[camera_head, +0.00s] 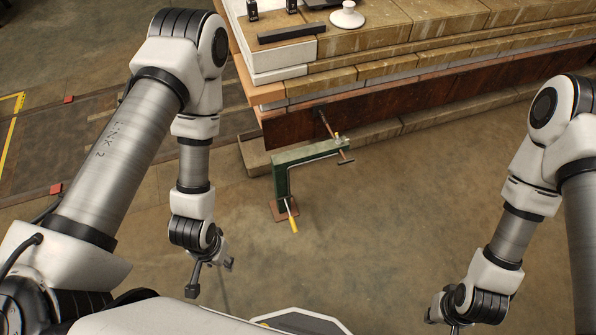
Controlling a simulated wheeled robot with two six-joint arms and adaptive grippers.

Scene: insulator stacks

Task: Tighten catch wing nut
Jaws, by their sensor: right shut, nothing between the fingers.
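A green angled bracket (305,155) stands on a small brown base plate (277,211) on the floor, in front of the stacked blocks. A thin rod (328,126) crosses its far right end, with small metal parts (338,138) there. They are too small for me to tell whether one is the wing nut. My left gripper (211,278) hangs to the lower left of the bracket, apart from it, with its fingers spread and empty. My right gripper (441,321) is low at the lower right, well away from the bracket, shut and empty, partly cut by the frame edge.
A tool with a yellow handle (294,225) leans at the bracket's foot. Block stacks with a rust-brown beam (390,108) fill the back. A white knob-shaped piece (347,15) and a dark bar (292,32) lie on top. The floor right of the bracket is clear.

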